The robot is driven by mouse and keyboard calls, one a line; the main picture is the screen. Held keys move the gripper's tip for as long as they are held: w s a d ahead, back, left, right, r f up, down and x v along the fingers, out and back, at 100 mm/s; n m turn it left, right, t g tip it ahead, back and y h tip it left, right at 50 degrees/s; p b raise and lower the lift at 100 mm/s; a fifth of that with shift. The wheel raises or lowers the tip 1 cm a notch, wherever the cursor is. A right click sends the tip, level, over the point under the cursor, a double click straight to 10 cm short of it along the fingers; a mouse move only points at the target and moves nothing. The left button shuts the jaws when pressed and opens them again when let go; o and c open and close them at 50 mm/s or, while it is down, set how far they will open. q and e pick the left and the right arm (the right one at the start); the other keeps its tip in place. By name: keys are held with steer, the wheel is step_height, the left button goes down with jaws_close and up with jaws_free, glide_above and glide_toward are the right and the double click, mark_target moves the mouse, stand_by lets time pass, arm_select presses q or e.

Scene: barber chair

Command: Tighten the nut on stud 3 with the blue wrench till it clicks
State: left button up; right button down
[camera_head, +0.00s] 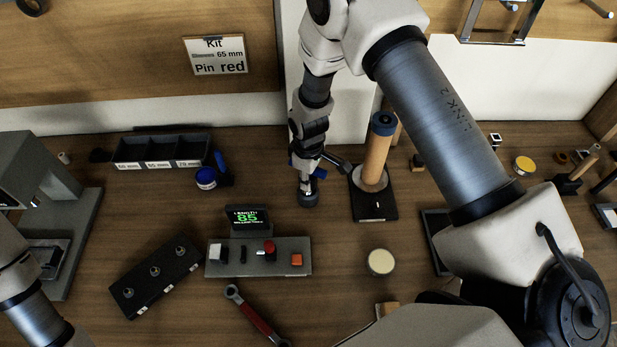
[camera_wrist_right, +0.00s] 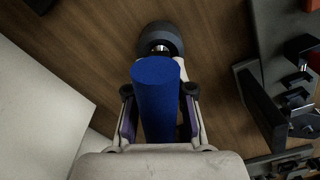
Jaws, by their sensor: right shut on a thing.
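My right gripper (camera_head: 308,178) points down over the middle of the table, shut on a blue-handled tool. The wrist view shows its thick blue cylinder (camera_wrist_right: 156,88) between the fingers, with a silver neck and dark round end (camera_wrist_right: 162,38) beyond. In the head view the dark end (camera_head: 308,199) hangs low; whether it touches the table is unclear. I cannot tell that this is the blue wrench. A black block (camera_head: 135,297) with three metal studs lies at front left, apart from the gripper; its labels are too small to read. My left gripper is out of view.
A red-handled wrench (camera_head: 257,318) lies in front of the grey button panel (camera_head: 222,269) with its green-lit display. A blue jar (camera_head: 206,180) stands left of my right gripper; a wooden cylinder on a stand (camera_head: 376,156) is close on its right. A cream disc (camera_head: 381,262) lies nearer.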

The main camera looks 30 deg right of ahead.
steer(key=c, duration=0.9)
jaws_free()
step_height(320, 180, up, 12)
steer(key=shift+r, duration=0.1)
steer(key=shift+s, duration=0.1)
